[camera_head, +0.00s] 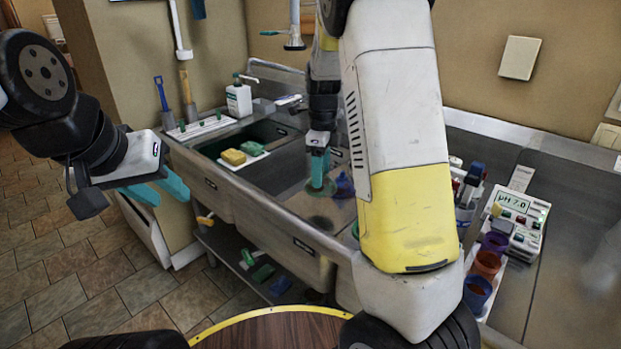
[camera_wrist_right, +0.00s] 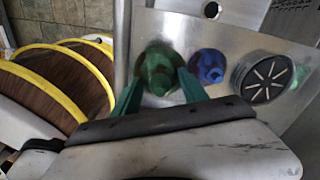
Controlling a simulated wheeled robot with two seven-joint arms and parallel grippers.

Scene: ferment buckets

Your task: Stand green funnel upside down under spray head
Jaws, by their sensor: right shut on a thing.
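The green funnel (camera_head: 319,188) is at my right gripper (camera_head: 318,160), whose teal fingers are shut on it; its wide rim faces down. In the right wrist view the green funnel (camera_wrist_right: 158,66) sits between the two fingertips of the right gripper (camera_wrist_right: 160,88), over the metal surface. I cannot tell whether its rim touches the metal. The spray head (camera_head: 294,42) hangs at the top, behind and left of the right arm. My left gripper (camera_head: 168,192) is open and empty, left of the sink over the floor.
A blue funnel (camera_wrist_right: 207,66) stands beside the green one, near a round slotted drain (camera_wrist_right: 264,78). The left basin holds a yellow sponge (camera_head: 233,157) on a white tray. A pH meter (camera_head: 518,217) and several coloured cups stand on the right counter. My right arm hides the middle.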

